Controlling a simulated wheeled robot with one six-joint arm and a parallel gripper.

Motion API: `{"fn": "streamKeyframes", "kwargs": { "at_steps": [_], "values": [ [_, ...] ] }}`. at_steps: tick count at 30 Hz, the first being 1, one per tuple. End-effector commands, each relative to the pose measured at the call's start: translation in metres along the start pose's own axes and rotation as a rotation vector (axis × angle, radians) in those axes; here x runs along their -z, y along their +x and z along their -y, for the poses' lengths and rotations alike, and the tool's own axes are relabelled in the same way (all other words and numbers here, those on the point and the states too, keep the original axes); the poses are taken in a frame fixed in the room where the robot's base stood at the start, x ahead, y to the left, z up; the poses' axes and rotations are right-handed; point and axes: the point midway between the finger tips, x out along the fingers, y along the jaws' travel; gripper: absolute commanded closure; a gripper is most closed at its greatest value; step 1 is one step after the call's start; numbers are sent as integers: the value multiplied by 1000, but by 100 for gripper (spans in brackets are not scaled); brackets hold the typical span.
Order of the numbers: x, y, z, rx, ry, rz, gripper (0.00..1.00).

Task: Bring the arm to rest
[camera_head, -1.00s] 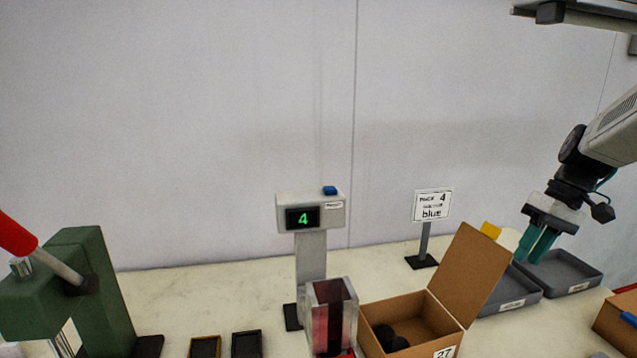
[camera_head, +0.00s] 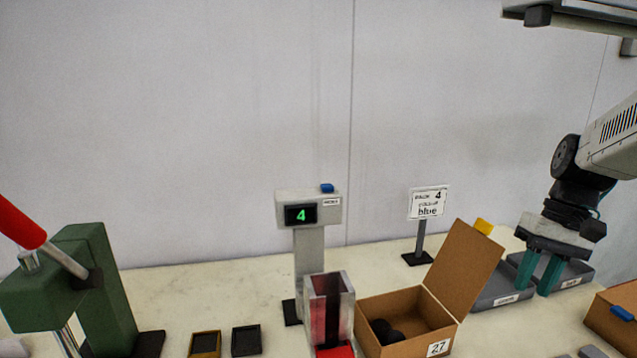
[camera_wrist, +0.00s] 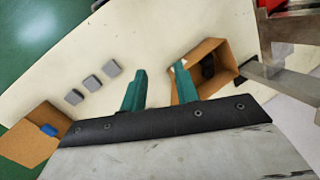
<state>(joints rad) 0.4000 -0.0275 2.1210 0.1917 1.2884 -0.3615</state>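My gripper (camera_head: 539,273) is on the right in the head view, pointing down in front of the grey trays. Its two teal fingers stand apart with nothing between them. In the wrist view my gripper (camera_wrist: 158,84) also shows open and empty, above the pale table (camera_wrist: 165,30). The open cardboard box marked 27 (camera_head: 447,325) stands left of it in the head view, with dark round pieces (camera_head: 387,332) inside. I cannot tell the exact height of the fingers above the table.
A counter showing 4 (camera_head: 302,215) stands behind a metal dispenser (camera_head: 330,300). A sign reading 4 and blue (camera_head: 428,203) stands behind the box. A green press (camera_head: 95,285) with a red handle is at left. Two small dark moulds (camera_head: 246,341) lie between. Another box (camera_head: 612,325) is at right.

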Motion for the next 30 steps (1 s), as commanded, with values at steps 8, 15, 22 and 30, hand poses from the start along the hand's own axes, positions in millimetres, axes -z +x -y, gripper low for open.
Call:
{"fn": "streamKeyframes", "kwargs": {
  "at_steps": [8,15,22,30],
  "values": [
    [-74,10,40,-120,57,-46,69],
    [-148,29,67,-222,23,-152,69],
    [-183,36,82,-252,-87,-242,69],
    [-187,31,89,-250,-127,-272,69]
  ]
}}
